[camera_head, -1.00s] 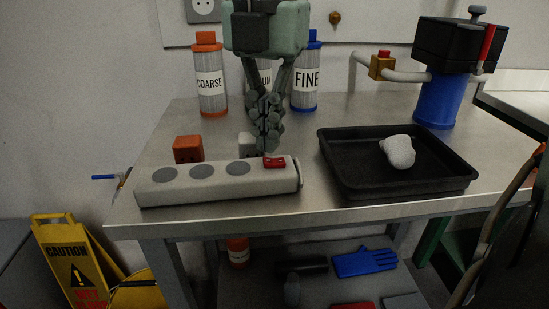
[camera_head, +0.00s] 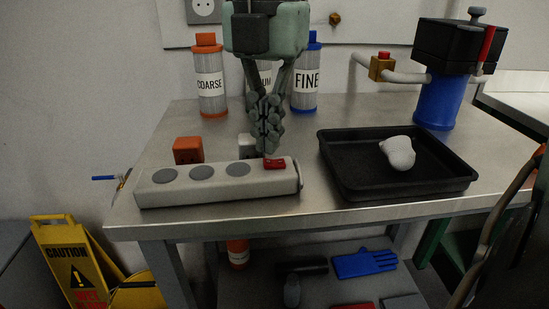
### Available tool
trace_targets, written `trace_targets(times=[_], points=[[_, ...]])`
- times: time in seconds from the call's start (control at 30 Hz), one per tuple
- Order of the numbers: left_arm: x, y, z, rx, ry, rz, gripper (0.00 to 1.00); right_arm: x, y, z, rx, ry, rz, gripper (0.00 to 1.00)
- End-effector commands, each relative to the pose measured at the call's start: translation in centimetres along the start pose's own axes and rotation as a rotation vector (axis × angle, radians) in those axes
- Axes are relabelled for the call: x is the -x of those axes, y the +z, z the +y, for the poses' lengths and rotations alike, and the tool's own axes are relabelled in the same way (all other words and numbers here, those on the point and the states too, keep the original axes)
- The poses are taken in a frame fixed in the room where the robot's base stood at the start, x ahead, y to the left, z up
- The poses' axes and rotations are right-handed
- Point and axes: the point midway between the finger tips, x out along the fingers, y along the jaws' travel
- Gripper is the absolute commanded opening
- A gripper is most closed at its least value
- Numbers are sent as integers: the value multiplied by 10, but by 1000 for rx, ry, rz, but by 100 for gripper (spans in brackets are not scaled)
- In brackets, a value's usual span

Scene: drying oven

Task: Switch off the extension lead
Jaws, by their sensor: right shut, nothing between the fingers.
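The extension lead (camera_head: 218,187) is a long pale grey block near the front left of the metal table, with round dark sockets along its top. Its red switch (camera_head: 274,164) is at the right end of the top. My right gripper (camera_head: 269,150) points down with its fingers closed together and empty. Its tips are just behind and above the red switch; whether they touch it, I cannot tell. My left gripper is not in view.
An orange block (camera_head: 188,150) and a white block (camera_head: 247,146) sit behind the lead. A black tray (camera_head: 345,186) with a white lump (camera_head: 398,153) is to the right. Filter cylinders marked COARSE (camera_head: 210,83) and FINE (camera_head: 305,85) stand behind. A blue pump-like device (camera_head: 438,100) is at back right.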

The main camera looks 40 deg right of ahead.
Motion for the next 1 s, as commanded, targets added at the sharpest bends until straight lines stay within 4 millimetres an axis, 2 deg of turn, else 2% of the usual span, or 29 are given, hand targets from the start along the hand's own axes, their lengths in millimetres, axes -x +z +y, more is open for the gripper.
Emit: trace_targets(times=[1.0], points=[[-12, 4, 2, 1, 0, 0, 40, -13, 0, 0, 0, 0, 0, 0]])
